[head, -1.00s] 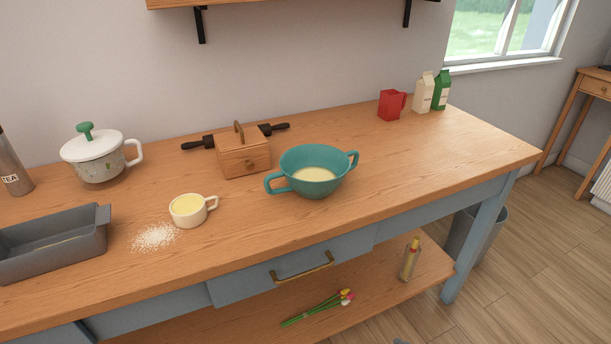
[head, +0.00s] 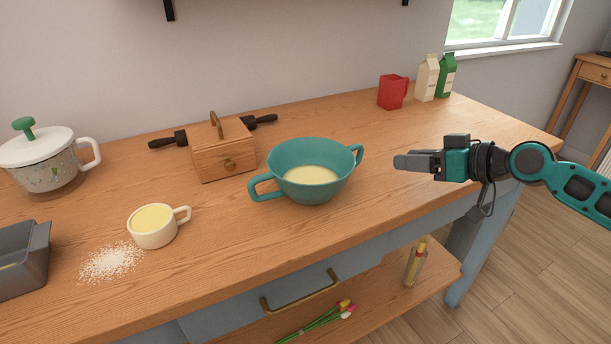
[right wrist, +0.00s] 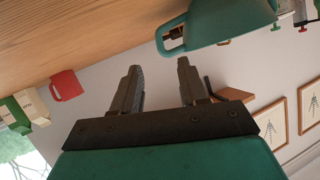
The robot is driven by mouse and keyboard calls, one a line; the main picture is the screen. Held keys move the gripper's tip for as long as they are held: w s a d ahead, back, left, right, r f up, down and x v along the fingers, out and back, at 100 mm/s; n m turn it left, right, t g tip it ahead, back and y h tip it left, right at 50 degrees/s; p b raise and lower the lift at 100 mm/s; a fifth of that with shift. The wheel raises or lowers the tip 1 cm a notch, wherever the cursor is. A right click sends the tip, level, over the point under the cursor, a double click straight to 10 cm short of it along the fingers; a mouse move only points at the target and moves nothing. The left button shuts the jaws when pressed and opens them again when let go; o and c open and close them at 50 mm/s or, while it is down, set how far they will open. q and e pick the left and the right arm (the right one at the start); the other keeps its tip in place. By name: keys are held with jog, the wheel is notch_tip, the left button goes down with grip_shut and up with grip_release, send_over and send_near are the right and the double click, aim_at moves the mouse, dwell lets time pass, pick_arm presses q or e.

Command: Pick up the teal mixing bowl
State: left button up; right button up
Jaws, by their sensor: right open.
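The teal mixing bowl (head: 322,181) stands upright on the wooden worktop with a pale yellow content inside. It has a loop handle on its left and one on its right. My right gripper (head: 402,162) comes in from the right, a short way right of the bowl's right handle, apart from it. In the right wrist view the fingers of the right gripper (right wrist: 158,80) are spread and empty. Part of the bowl (right wrist: 225,22) and its handle show beyond the fingertips there. My left gripper is not in view.
A wooden box (head: 223,150) and a dark-handled rolling pin (head: 168,142) lie behind the bowl. A cream cup (head: 153,227) and spilled white grains (head: 112,262) are to the left. A red mug (head: 391,92) and cartons (head: 427,78) stand at the back right. The worktop right of the bowl is clear.

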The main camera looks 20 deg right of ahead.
jog(key=shift+b+x, duration=0.65)
jog(key=shift+x, duration=5.25)
grip_shut()
jog(key=shift+r, duration=0.1)
